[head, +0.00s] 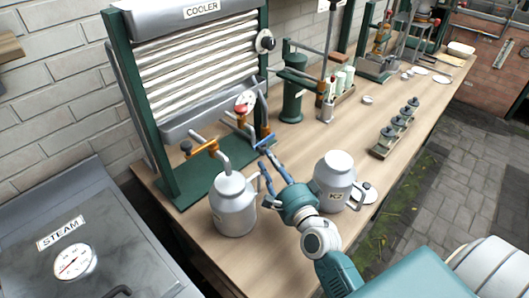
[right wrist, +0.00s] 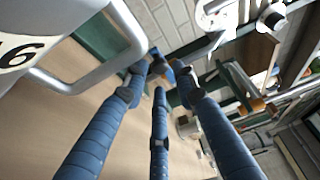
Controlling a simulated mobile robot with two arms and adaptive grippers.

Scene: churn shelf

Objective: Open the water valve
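A blue-handled valve (head: 266,141) sits on the pipework at the cooler's lower right front, in the head view. I take it to be the water valve. My right gripper (head: 268,158) reaches up toward it from the table's front, its blue fingers apart just below the handle. In the right wrist view the fingers of the right gripper (right wrist: 161,78) are spread, with a small blue part (right wrist: 158,64) near their tips. I cannot tell whether they touch it. The cooler (head: 200,75) stands at the table's back. My left gripper is not in view.
A metal can (head: 233,208) stands left of my right gripper, and a can marked K2 (head: 333,180) stands right of it. A can's handle (right wrist: 125,50) is close beside the fingers. A brass tap (head: 203,147) and a gauge (head: 245,101) are nearby.

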